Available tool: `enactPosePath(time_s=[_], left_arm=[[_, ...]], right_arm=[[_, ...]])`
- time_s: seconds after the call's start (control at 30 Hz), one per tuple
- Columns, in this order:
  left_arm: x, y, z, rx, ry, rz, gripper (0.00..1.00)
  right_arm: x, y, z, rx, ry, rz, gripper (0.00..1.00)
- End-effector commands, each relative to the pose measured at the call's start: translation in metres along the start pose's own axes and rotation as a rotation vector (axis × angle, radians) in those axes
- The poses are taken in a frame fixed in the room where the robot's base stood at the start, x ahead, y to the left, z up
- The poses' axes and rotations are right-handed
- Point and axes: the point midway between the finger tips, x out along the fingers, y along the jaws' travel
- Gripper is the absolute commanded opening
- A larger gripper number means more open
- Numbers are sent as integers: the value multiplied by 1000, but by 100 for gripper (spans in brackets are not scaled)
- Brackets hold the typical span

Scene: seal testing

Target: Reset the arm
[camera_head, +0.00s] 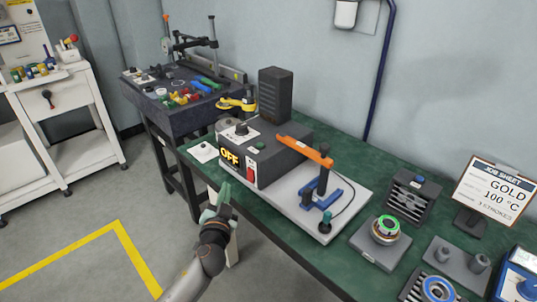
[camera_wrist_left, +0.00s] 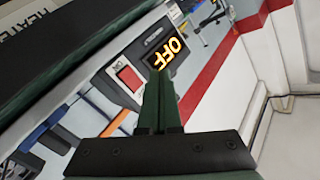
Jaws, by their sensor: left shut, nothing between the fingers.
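My left gripper (camera_head: 223,190) is shut and empty, with its arm coming up from the bottom of the head view. Its green fingers lie together near the front edge of the green bench (camera_head: 340,279), in front of the dark control box (camera_head: 268,160). In the left wrist view the shut fingers (camera_wrist_left: 160,88) point towards the box's front, with its lit OFF display (camera_wrist_left: 166,52) and red switch (camera_wrist_left: 129,79). I see a gap between the fingertips and the box in the head view. My right gripper is not in view.
A grey plate (camera_head: 352,195) carries the box and a blue stand with an orange lever (camera_head: 303,150). The floor left of my arm is clear.

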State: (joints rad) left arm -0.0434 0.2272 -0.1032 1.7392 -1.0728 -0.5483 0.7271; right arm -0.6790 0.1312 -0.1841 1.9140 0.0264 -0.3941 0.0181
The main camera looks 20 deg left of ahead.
Motion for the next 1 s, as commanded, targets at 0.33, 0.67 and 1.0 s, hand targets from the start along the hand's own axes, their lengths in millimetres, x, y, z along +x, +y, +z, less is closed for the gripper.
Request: enactPosePath(time_s=[0.33,0.67,1.0], left_arm=[[-36,34,33,-28,-101,140,0],[-210,126,105,-211,-400,598,0],[-286,145,110,-332,-493,743,0]], right_arm=[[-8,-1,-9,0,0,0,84],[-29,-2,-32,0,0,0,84],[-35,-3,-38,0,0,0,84]])
